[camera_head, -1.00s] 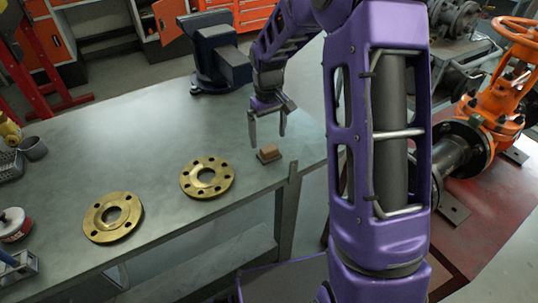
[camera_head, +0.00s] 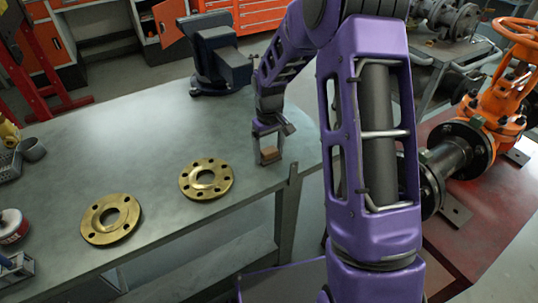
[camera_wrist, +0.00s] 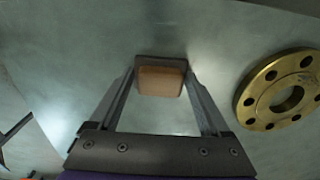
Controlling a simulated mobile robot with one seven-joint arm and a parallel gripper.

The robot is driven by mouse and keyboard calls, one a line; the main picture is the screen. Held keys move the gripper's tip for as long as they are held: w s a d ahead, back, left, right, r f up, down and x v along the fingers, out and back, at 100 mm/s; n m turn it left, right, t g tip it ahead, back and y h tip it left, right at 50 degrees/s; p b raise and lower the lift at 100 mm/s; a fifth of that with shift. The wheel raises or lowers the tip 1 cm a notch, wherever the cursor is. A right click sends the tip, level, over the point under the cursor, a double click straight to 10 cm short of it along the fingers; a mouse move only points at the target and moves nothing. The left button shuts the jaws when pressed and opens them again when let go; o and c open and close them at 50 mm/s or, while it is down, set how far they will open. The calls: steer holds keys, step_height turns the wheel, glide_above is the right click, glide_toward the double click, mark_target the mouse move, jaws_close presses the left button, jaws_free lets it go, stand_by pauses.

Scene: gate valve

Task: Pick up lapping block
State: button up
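The lapping block (camera_head: 270,153) is a small brown block with a darker base, standing on the grey workbench near its right front edge. It also shows between my fingers in the wrist view (camera_wrist: 160,82). My gripper (camera_head: 269,160) points down over the block, with one finger on each side of it. The fingers (camera_wrist: 161,78) are spread, with the block between the tips. Only narrow gaps show beside the block, and I cannot tell whether either finger touches it. The fingers partly hide the block in the head view.
Two brass flanges (camera_head: 206,179) (camera_head: 111,219) lie on the workbench (camera_head: 130,150) to the left; the nearer one also shows in the wrist view (camera_wrist: 283,92). A dark vise (camera_head: 222,66) stands behind. An orange gate valve (camera_head: 500,95) is at the right.

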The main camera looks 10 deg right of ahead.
mark_target(269, 149)
jaws_close()
step_height(269, 149, up, 10)
steer(key=shift+r+p, duration=0.1)
steer(key=shift+p, duration=0.6)
